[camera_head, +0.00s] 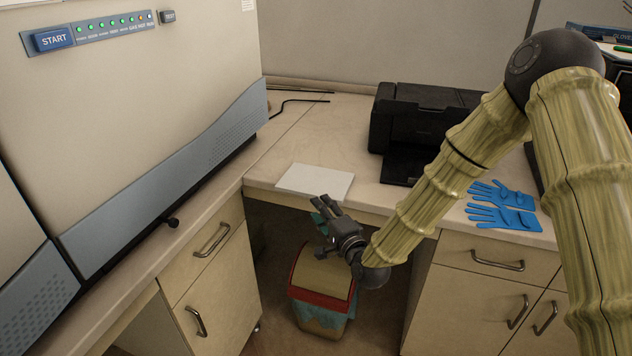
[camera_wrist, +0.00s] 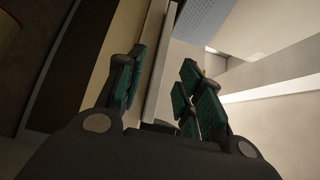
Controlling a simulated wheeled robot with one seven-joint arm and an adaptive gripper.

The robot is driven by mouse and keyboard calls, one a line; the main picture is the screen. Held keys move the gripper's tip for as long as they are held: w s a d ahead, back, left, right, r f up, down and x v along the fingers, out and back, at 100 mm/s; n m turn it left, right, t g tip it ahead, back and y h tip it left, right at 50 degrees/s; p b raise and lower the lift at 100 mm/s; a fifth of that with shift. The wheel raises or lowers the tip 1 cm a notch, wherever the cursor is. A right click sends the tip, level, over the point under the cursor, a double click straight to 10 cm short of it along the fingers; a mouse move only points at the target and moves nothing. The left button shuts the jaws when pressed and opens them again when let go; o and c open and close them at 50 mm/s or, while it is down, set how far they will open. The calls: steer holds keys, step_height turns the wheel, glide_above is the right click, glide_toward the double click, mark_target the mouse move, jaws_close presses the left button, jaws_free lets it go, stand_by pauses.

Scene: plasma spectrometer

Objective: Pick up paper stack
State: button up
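The paper stack (camera_head: 315,181) is a flat, pale grey-white block. It lies on the counter at the front edge, left of the black printer. My gripper (camera_head: 326,209), with green finger pads, is just in front of the counter edge by the stack's near side. In the wrist view my gripper (camera_wrist: 162,68) is open, with a clear gap between the pads. A thin pale edge, seemingly the paper stack (camera_wrist: 153,66), runs through that gap. I cannot tell whether a finger touches it.
A black printer (camera_head: 412,120) stands behind right of the stack. Blue gloves (camera_head: 500,216) lie further right on the counter (camera_head: 395,205). The large spectrometer (camera_head: 130,110) fills the left. A bin with a red rim (camera_head: 322,298) stands below my gripper. Black cable lies at the back.

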mark_target(311, 196)
steer(key=shift+p+x, duration=0.7)
steer(key=shift+x, duration=2.1)
steer(key=shift+r, duration=0.15)
jaws_close()
